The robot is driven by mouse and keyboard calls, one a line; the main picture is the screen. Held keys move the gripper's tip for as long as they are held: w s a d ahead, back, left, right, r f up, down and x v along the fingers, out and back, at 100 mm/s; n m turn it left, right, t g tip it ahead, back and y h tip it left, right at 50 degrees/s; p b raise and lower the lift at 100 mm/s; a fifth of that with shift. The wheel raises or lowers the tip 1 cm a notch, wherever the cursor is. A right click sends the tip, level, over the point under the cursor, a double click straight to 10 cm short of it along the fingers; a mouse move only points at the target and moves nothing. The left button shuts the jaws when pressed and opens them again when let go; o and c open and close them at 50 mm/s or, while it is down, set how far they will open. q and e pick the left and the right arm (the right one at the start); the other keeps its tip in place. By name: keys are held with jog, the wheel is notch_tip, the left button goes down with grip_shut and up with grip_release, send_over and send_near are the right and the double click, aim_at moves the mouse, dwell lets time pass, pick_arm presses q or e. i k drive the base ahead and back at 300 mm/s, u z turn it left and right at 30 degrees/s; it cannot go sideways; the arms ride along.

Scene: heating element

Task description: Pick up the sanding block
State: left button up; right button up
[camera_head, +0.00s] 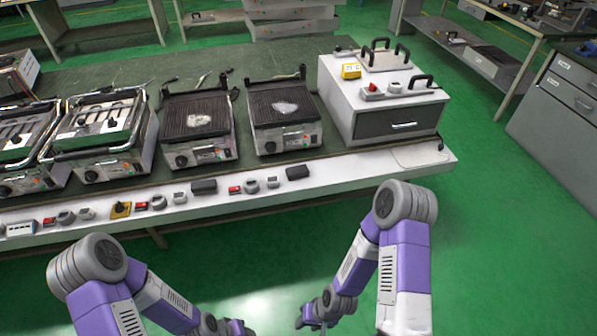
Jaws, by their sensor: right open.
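Two small dark blocks lie on the white front ledge of the workbench in the head view, a left one (203,187) and a right one (297,172). They look most like sanding blocks, but I cannot tell for sure which thing is the sanding block. My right gripper (310,318) is low at the bottom of the view, in front of the bench and well apart from the blocks. It is open and empty. My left gripper (240,329) is at the bottom edge, partly cut off, and its jaws do not show clearly.
Several grill-like heating units, one (285,112) at the middle, stand on the workbench (420,157). A white box with a drawer (388,100) stands at the bench's right end. Red and grey knobs and a yellow part (121,209) line the ledge.

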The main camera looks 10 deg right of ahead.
aim_at(298, 172)
jog(key=z, duration=1.5)
jog(key=i, duration=2.1)
jog(key=u, duration=3.2)
jog(key=i, duration=0.5)
jog(key=z, duration=0.05)
